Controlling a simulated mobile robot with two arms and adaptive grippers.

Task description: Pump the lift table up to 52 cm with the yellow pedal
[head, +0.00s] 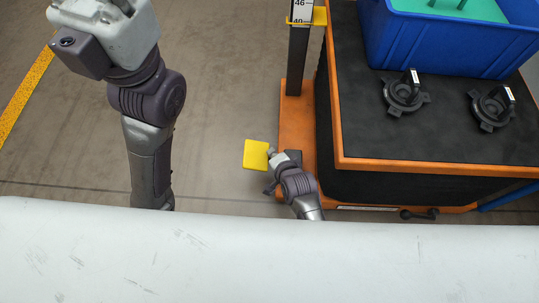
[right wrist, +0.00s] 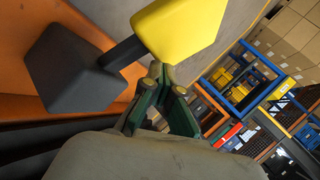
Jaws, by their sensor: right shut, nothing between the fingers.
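The yellow pedal (head: 256,155) stands out to the left of the lift table's orange base (head: 296,122). In the right wrist view the pedal (right wrist: 182,28) sits on a dark bar from a black block (right wrist: 75,68). My right gripper (head: 271,153) is shut and empty at the pedal's right edge; its fingertips (right wrist: 163,76) look close to the pedal, but I cannot tell whether they touch. The lift table (head: 450,150) has a black top with an orange rim. A scale (head: 301,10) on a post shows 46 and 40, with a yellow marker (head: 319,17) near 40. My left gripper is out of view.
A blue crate (head: 410,45) with something green inside stands on the table's top. Two black round fixtures (head: 402,97) (head: 491,108) with upright handles are in front of it. Grey floor is clear left of the pedal. Shelving (right wrist: 245,85) shows in the right wrist view.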

